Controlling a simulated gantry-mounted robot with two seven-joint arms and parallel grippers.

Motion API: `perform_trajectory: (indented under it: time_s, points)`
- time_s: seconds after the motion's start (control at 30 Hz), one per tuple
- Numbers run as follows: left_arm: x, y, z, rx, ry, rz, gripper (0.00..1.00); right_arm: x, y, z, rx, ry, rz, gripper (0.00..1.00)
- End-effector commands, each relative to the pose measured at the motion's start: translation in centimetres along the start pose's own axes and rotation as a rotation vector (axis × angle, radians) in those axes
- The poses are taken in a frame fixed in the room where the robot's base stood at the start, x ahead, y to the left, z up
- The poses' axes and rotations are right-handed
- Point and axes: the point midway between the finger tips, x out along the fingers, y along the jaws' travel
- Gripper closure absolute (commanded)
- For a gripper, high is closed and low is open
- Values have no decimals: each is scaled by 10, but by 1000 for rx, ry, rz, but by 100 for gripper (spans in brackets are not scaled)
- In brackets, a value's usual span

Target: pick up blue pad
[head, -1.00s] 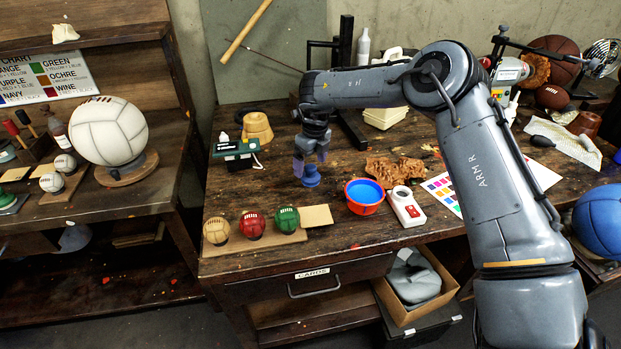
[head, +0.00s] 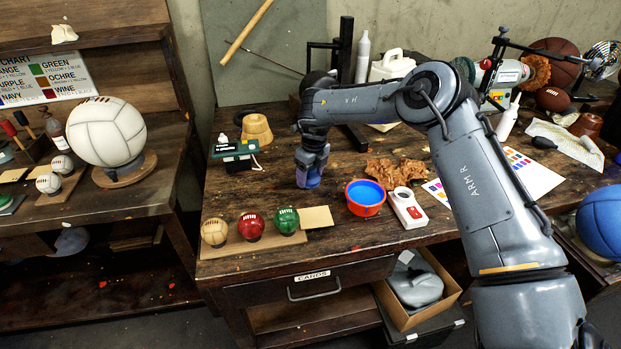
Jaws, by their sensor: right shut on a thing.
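The blue pad (head: 307,184) is a small blue piece on the wooden workbench, left of the orange-rimmed bowl. It is mostly hidden by my right gripper (head: 308,178), which points down over it. The jaws are shut on the pad at the bench top. I cannot tell whether the pad is clear of the surface. My left gripper is not in view.
A red-orange bowl of blue liquid (head: 366,194) and a white device (head: 407,208) stand to the right. Crumpled brown leather (head: 394,171) lies behind them. Three small balls, tan, red (head: 251,226) and green, sit on a board in front. Bare bench lies left of the gripper.

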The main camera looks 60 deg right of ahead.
Motion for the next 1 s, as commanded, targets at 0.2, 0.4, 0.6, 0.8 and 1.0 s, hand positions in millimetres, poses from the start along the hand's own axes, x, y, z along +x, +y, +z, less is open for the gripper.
perform_trajectory:
  time_s: [0.2, 0.4, 0.6, 0.8, 1.0]
  points:
    - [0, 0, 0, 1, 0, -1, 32, 0, 0, 0, 0, 0, 0, 67]
    - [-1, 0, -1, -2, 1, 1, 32, -4, 0, 1, 0, -1, 0, 67]
    - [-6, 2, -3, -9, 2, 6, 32, -18, 0, 3, -1, -2, 0, 67]
    - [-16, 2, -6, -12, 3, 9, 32, -53, 1, 8, -2, -4, -1, 67]
    - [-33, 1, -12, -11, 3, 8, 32, -113, 0, 15, 0, -5, -3, 67]
